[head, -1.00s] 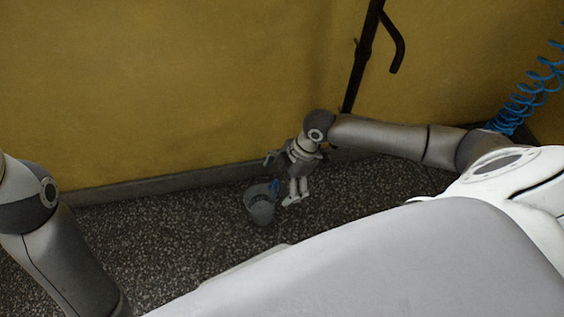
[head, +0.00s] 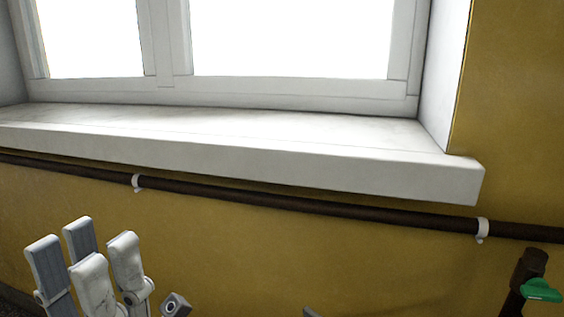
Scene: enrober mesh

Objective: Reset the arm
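My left gripper (head: 86,265) stands at the bottom left of the head view, with its grey and white fingers pointing up. The fingers are apart, and I see nothing held between them. It is in front of the yellow wall, below the window sill. The lower part of the gripper and its arm are cut off by the picture's bottom edge.
A white window sill (head: 240,150) juts out under the window (head: 285,88). A dark pipe (head: 330,211) runs along the yellow wall (head: 330,260) below it. A green valve handle (head: 541,291) sits at the lower right.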

